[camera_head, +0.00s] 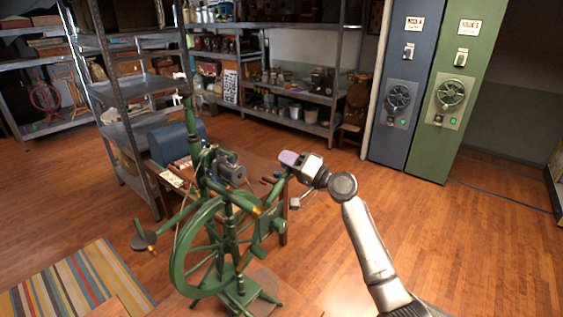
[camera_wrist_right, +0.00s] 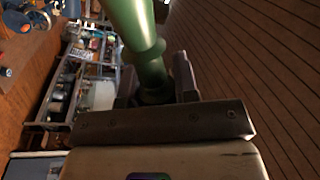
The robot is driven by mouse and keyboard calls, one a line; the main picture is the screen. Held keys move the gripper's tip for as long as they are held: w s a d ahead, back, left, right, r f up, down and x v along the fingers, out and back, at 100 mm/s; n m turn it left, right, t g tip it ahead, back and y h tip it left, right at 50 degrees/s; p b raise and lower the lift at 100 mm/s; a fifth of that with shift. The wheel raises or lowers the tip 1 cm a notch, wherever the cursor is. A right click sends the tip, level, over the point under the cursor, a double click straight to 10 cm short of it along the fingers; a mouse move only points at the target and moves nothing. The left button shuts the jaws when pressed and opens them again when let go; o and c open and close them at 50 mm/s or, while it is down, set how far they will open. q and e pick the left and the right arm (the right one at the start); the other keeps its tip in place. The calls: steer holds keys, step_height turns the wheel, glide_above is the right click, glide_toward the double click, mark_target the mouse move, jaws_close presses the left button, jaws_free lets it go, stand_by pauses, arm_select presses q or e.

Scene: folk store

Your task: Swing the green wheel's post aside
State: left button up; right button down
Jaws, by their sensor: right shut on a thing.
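The green spinning wheel (camera_head: 177,262) stands on the floor in the middle of the head view, with a spoked wheel and turned green posts. A short green post (camera_head: 274,192) leans up and right from its right side. My right gripper (camera_head: 289,173) is at the upper end of this post. In the right wrist view the green post (camera_wrist_right: 132,30) runs between the two fingers of the right gripper (camera_wrist_right: 157,86), which is shut on it. The post's far end is cut off by that view's edge. My left gripper is not in view.
A wooden table (camera_head: 262,173) with tools stands right behind the wheel. A metal shelf (camera_head: 125,132) is close on the left, and a striped rug (camera_head: 75,285) lies front left. Blue (camera_head: 407,70) and green (camera_head: 443,107) cabinets stand back right. The floor (camera_head: 480,250) at right is clear.

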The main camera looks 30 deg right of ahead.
steer(key=shift+w+d+f+m+t+h+b, duration=0.15)
steer(key=shift+d+f+m+b, duration=0.1)
steer(key=shift+f+m, duration=0.35)
steer(key=shift+w+d+f+m+t+h+b, duration=0.1)
steer(key=shift+d+f+m, duration=0.2)
steer(key=shift+f+m, duration=0.3)
steer(key=shift+w+d+f+m+t+h+b, duration=0.15)
steer(key=shift+d+f+m+b, duration=0.1)
steer(key=shift+f+m, duration=0.3)
steer(key=shift+d+f+m, duration=0.15)
steer(key=shift+f+m, duration=0.2)
steer(key=shift+f, duration=0.2)
steer(key=c, duration=0.9)
jaws_free()
steer(key=shift+o, duration=0.2)
steer(key=b+v, duration=0.1)
steer(key=v, duration=1.2)
steer(key=shift+s, duration=0.4)
